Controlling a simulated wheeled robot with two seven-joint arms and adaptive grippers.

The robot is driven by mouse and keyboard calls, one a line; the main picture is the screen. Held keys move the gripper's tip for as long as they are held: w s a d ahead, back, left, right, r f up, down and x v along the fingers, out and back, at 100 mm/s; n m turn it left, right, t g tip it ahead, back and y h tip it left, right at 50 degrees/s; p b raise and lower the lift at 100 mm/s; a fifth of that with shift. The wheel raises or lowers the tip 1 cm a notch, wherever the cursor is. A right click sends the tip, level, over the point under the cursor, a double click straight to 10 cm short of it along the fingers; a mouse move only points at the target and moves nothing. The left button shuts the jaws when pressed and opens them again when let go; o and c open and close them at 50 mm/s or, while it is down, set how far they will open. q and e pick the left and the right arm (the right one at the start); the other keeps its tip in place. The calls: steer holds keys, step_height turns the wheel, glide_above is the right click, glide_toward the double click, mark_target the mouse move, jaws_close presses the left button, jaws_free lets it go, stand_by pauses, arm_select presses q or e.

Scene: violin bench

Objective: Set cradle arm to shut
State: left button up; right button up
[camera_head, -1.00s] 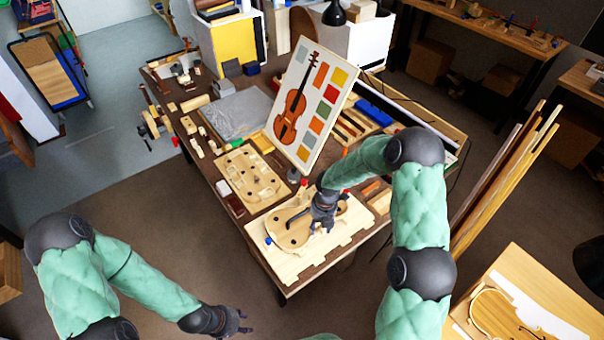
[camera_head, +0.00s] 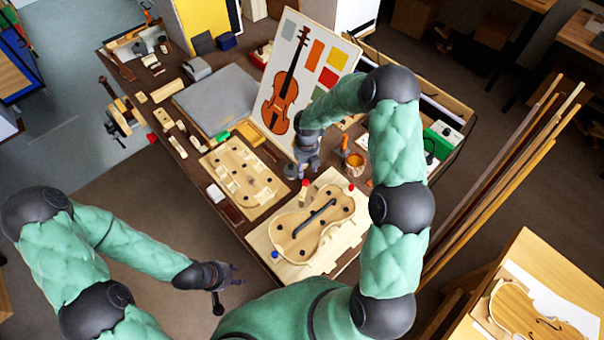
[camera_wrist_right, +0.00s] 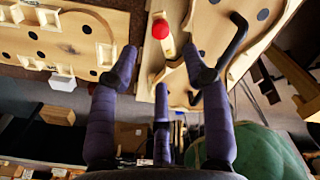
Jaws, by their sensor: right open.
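The violin cradle is a pale wooden board (camera_head: 345,235) at the bench's near end, with a violin body (camera_head: 290,222) on it. A dark bar, apparently the cradle arm (camera_head: 315,217), lies slantwise over the body; its bent dark shape shows in the right wrist view (camera_wrist_right: 234,42). A red-tipped wooden piece (camera_wrist_right: 160,32) lies ahead between my right fingers. My right gripper (camera_head: 305,170) is open and empty, just beyond the cradle's far edge; its spread fingers show in the wrist view (camera_wrist_right: 163,75). My left gripper (camera_head: 234,275) hangs left of the bench, its finger opening unclear.
A wooden mould board (camera_head: 243,178) lies left of the cradle. The violin chart (camera_head: 305,75) stands close behind my right gripper. An orange-topped pot (camera_head: 355,163) is right of it. A grey mat (camera_head: 215,100) lies farther back. Wood strips (camera_head: 500,185) lean at right.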

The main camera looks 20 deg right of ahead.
mark_target(306, 181)
step_height(306, 181, down, 10)
steer(key=shift+f+b, duration=0.25)
steer(key=shift+b, duration=0.1)
jaws_close()
